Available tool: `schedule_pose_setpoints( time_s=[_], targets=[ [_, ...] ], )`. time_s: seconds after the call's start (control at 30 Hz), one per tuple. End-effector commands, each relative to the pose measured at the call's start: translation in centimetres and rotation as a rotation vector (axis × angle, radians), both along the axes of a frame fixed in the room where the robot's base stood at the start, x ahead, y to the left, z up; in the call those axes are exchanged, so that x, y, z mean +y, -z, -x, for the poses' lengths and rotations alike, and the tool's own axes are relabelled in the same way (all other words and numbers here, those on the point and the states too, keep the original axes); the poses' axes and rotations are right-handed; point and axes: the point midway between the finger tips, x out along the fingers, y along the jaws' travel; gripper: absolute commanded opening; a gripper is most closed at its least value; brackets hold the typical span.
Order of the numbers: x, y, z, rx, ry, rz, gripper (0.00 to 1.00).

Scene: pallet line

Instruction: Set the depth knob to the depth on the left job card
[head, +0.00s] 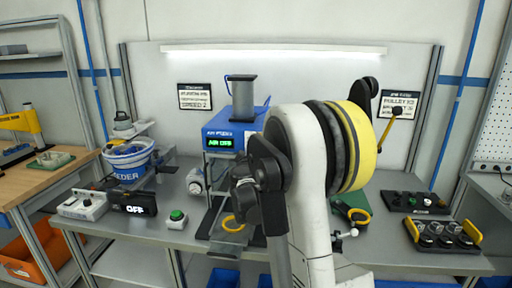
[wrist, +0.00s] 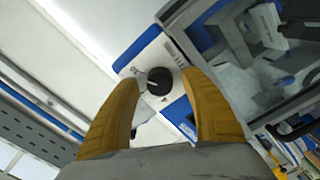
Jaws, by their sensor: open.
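The depth knob appears to be the round black knob (wrist: 160,82) on a white and blue panel in the wrist view. A pale mark on it points left; the printing around it is too small to read. My gripper (wrist: 165,85) is open, its yellow fingers either side of the knob in the picture; contact cannot be told. In the head view I cannot make out the gripper or knob clearly. The left job card (head: 194,96) hangs on the back wall; its last line seems to read SPEED 2, and the other lines are blurred.
The blue air press (head: 222,134) shows AIR OFF in green. A blue feeder bowl (head: 128,158), a black OFF display (head: 134,207) and a green button (head: 177,217) stand left of it. A second card (head: 397,104) hangs right. Black trays (head: 415,201) stand at the right.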

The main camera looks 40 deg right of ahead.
Motion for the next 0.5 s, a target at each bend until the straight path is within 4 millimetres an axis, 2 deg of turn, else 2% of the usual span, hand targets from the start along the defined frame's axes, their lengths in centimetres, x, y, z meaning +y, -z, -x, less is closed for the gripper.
schedule_pose_setpoints(
  time_s=[0.17,0.5],
  targets=[
    [1.9,0.0,1.6,0.0,-0.001,0.0,0.54],
    [7.5,0.0,6.2,0.0,-0.002,0.0,0.54]
  ],
)
